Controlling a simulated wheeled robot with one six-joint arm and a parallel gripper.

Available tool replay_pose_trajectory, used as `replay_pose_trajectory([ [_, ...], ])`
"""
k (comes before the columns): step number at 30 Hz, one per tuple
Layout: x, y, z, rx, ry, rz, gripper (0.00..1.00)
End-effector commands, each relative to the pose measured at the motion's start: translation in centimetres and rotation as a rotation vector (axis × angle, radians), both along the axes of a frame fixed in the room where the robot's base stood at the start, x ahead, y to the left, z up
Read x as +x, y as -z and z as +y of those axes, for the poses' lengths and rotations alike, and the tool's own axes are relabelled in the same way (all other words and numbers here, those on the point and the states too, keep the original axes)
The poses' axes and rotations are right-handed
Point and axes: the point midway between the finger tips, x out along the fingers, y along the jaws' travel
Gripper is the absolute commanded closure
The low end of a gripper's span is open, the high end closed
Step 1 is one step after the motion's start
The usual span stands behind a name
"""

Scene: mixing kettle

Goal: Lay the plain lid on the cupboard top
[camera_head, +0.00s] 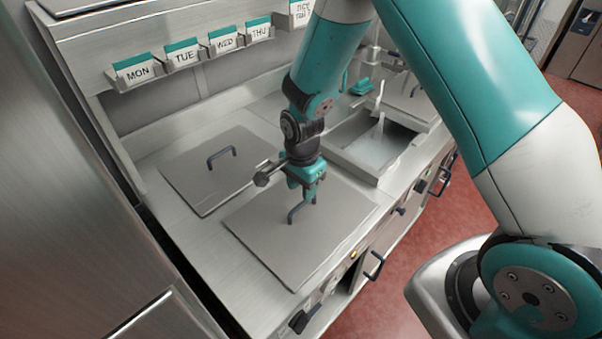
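The front lid (285,250) is in the middle, directly below my gripper. My gripper (309,198) points down at this lid's handle (294,214), with its fingertips at the handle's upper part. The fingers are too small to tell whether they are closed on it. Whether the front lid rests on the top or hangs just above it is also unclear.
An open rectangular well (379,142) lies right of the lids. A card rack (190,62) labelled MON, TUE, WED and THU runs along the back. A tall steel cabinet (60,200) closes off the left. Red floor (385,312) is clear.

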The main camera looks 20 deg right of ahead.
Motion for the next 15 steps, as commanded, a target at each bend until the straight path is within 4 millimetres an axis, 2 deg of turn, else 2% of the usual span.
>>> replay_pose_trajectory([
  [6, 0.1, -4.0, 0.0, 0.001, 0.000, -0.005, 0.61],
  [12, 0.0, -6.2, 0.0, 0.002, -0.004, -0.002, 0.61],
  [15, -0.6, -7.8, 0.4, 0.019, -0.069, -0.006, 0.61],
])
